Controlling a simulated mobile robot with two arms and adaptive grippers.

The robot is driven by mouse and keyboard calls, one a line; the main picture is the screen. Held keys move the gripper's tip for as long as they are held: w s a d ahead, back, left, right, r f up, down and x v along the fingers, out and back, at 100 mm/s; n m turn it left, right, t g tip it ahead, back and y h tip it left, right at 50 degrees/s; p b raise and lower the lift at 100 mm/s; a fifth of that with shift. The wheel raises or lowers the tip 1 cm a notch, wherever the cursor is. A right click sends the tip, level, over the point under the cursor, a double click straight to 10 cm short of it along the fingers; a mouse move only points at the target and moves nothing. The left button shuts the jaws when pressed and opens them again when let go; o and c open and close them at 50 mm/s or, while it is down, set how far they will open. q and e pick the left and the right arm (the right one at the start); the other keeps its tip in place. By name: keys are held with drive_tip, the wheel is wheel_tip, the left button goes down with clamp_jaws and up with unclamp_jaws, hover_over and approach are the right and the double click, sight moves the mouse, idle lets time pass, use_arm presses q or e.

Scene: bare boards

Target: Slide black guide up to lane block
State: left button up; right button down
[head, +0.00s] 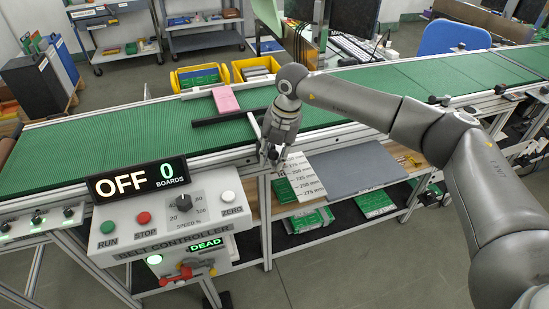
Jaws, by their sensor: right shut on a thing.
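The black guide (218,119) is a dark bar lying across the green belt, its right end close to my right gripper. A pink block (226,99), the only block on the belt near it, lies just behind the guide; I cannot tell whether the two touch. A pale rod (253,124) runs from the guide toward the front rail. My right gripper (271,154) points down at the belt's front edge by the rod's near end. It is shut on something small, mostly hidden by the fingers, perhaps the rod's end. My left gripper is not in view.
The belt controller (170,225) with OFF display (135,180) stands in front of the belt. A ruled white sheet (303,178) and a grey panel (356,168) lie on the shelf below. Yellow bins (200,79) stand behind. The belt's left part is clear.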

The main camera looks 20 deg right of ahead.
drive_tip(key=shift+w+r, duration=0.15)
drive_tip(key=shift+r, duration=0.05)
drive_tip(key=c, duration=1.2)
unclamp_jaws()
drive_tip(key=shift+f, duration=0.1)
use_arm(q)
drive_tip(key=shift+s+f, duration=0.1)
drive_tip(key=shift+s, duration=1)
use_arm(e)
drive_tip(key=r, duration=0.4)
drive_tip(key=d+r, duration=0.1)
drive_tip(key=r, duration=0.2)
drive_tip(key=s+d+r, duration=0.1)
drive_tip(key=r, duration=0.3)
drive_tip(key=shift+s+r, duration=0.1)
drive_tip(key=shift+r, duration=0.25)
